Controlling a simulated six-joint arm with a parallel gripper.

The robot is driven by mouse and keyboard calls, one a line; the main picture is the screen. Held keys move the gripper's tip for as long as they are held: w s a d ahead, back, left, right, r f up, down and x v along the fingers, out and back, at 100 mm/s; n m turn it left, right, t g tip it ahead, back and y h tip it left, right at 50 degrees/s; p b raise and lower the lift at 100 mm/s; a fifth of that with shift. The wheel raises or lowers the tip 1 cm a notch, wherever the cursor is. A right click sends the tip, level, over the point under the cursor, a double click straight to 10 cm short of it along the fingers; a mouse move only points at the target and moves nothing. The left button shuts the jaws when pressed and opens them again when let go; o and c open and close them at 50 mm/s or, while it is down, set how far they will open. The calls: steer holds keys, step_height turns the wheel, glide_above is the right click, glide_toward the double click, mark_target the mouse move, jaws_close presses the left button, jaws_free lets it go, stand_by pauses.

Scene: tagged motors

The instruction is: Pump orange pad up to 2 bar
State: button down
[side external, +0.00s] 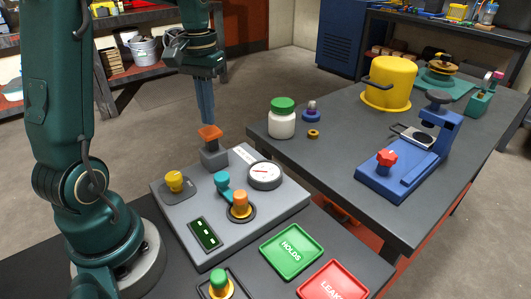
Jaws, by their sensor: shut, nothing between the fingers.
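My gripper (207,121) is shut and empty, its fingers pointing straight down. Its tips are just above or on an orange pad (210,133); I cannot tell whether they touch. The pad sits on top of a grey block (214,158) at the back of a grey panel (170,212). A round white dial gauge (265,173) is to the right of the block; its reading is too small to make out. An orange-topped fitting (240,203) stands upright in a dark ring at the panel's middle.
The panel also has a yellow knob (174,181), a teal handle (224,184) and a small dark display (205,234). In front lie a green HOLDS tray (291,270) and a red LEAKS tray. A green-lidded jar (282,120) stands on the side table behind.

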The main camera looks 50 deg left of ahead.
mark_target(210, 130)
steer(key=shift+f, duration=0.1)
steer(key=shift+f, duration=1.8)
steer(key=shift+r, duration=0.15)
steer(key=shift+r, duration=1.75)
steer(key=shift+f, duration=1.85)
steer(key=shift+r, duration=1.9)
